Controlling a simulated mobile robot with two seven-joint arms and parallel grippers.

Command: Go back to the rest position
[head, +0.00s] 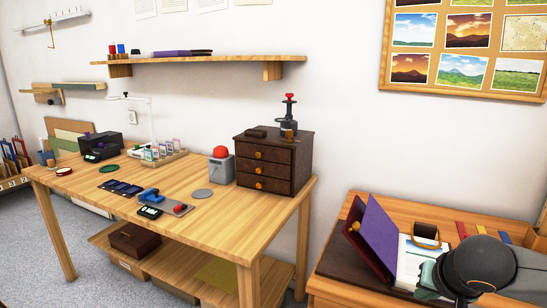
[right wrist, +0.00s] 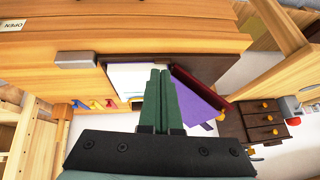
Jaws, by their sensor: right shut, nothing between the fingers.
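My right gripper (head: 430,278) is at the lower right of the head view, over the wooden desk at the right and partly hidden by my dark wrist. In the right wrist view its two green fingers (right wrist: 160,75) lie together, shut with nothing between them. An open purple folder (head: 379,235) stands on the desk to the left of the gripper. Its purple cover (right wrist: 198,103) and white page (right wrist: 132,76) show past the fingers in the right wrist view. I cannot tell whether the gripper touches the page. My left gripper is not in view.
A wooden workbench (head: 130,192) with small tools stands to the left, with a dark drawer cabinet (head: 272,160) on it. A wall shelf (head: 215,60) and a board of pictures (head: 465,50) hang above. A gap of floor separates bench and desk.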

